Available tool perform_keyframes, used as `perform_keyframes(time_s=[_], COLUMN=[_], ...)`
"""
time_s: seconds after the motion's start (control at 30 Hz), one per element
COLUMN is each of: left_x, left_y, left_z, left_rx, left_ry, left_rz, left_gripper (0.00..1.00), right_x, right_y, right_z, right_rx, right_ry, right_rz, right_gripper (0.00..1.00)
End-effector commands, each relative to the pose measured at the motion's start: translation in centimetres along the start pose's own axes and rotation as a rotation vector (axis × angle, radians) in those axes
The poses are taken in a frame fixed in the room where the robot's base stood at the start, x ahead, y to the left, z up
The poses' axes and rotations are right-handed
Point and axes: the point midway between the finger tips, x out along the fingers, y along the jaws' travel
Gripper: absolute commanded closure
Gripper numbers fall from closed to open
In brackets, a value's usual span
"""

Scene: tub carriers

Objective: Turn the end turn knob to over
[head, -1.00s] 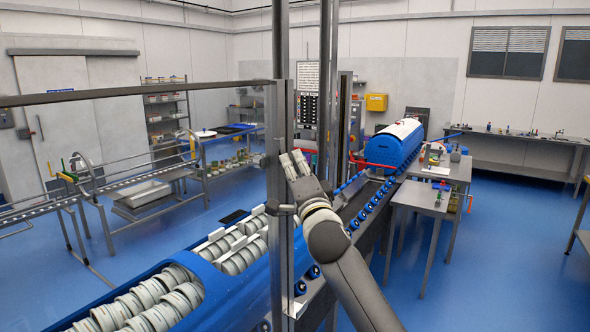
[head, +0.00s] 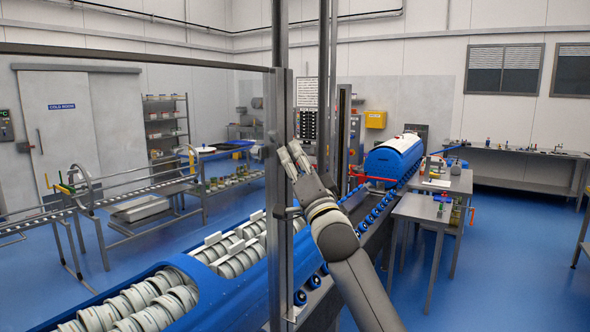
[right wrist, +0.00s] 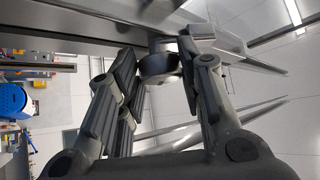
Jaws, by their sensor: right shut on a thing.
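My right gripper (head: 291,158) is up against the grey upright post (head: 279,230) in the head view, with its arm reaching up from the bottom. In the right wrist view its two dark fingers (right wrist: 160,58) are shut on a dark round knob (right wrist: 158,65), one finger on each side. The knob's face and any marking on it are hidden, so I cannot tell which way it points. In the head view the knob is hidden by the fingers. My left gripper is not in view.
A blue carrier with rows of pale rings (head: 200,300) lies at the lower left, behind the rail frame. A blue rounded tub (head: 393,158) stands farther back on the conveyor. A grey table (head: 425,207) is to the right.

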Motion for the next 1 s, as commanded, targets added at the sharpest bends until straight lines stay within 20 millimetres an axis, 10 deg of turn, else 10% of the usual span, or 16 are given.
perform_keyframes(time_s=[0.27,0.3,0.43,1.0], left_x=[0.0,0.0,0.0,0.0], left_y=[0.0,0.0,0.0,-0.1], left_z=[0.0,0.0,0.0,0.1], left_rx=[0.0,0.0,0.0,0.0], left_ry=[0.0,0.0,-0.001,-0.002], left_rz=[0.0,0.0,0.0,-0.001], left_gripper=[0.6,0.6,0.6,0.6], right_x=[0.0,0.0,0.0,1.7], right_y=[0.2,0.2,0.2,-2.3], right_z=[0.1,0.1,0.1,-1.7], right_rx=[-0.004,-0.004,-0.003,-0.004], right_ry=[-0.002,-0.002,-0.002,0.001], right_rz=[0.003,0.004,0.003,-0.003], right_gripper=[0.9,0.62,0.45,0.44])
